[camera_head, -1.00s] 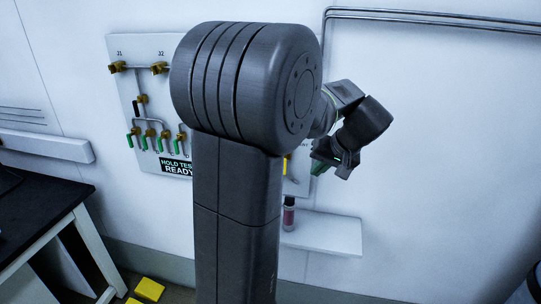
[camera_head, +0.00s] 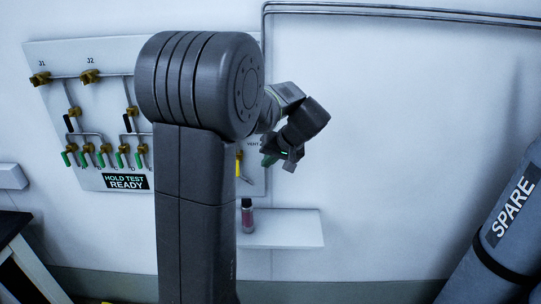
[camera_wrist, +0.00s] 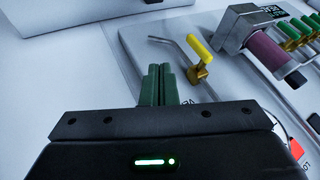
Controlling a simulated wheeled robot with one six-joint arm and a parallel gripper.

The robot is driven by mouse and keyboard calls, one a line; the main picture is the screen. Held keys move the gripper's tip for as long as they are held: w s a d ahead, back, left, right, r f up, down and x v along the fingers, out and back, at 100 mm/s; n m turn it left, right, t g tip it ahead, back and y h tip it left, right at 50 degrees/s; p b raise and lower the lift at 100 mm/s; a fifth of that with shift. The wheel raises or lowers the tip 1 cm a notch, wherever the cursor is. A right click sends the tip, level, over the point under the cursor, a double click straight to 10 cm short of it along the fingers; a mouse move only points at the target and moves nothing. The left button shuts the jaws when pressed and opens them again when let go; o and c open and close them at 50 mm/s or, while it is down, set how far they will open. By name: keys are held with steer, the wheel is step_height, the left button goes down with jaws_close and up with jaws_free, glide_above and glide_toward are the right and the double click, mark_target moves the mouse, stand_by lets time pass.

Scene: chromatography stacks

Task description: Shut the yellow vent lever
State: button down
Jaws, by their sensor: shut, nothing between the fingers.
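The yellow vent lever (camera_head: 238,166) shows in the head view just right of my arm column, hanging below the VENT label on the wall panel. In the wrist view the yellow lever (camera_wrist: 200,51) slants up and left from its brass valve (camera_wrist: 201,73), beside a thin bent grey pipe. My gripper (camera_wrist: 162,68) has its green fingers together with nothing between them. In the wrist view the fingers are left of and below the lever, apart from it. In the head view my gripper (camera_head: 268,160) is right of the lever. My arm hides part of the panel.
A grey block with a purple cylinder (camera_wrist: 267,50) is right of the lever in the wrist view, near several green levers. In the head view a bottle (camera_head: 247,216) stands on a white shelf (camera_head: 290,229) below. A SPARE cylinder (camera_head: 505,225) stands at right; a dark table is lower left.

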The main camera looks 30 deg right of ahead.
steer(key=shift+w+a+f+p, duration=0.45)
steer(key=shift+w+a+f, duration=0.65)
steer(key=shift+w, duration=0.2)
steer(key=shift+w+a+f+p, duration=0.45)
steer(key=shift+w+a+f, duration=0.5)
steer(key=shift+w+a, duration=0.25)
steer(key=shift+f+b, duration=0.15)
steer(key=shift+b, duration=0.3)
steer(key=shift+t+y+b, duration=0.3)
steer(key=shift+b, duration=0.15)
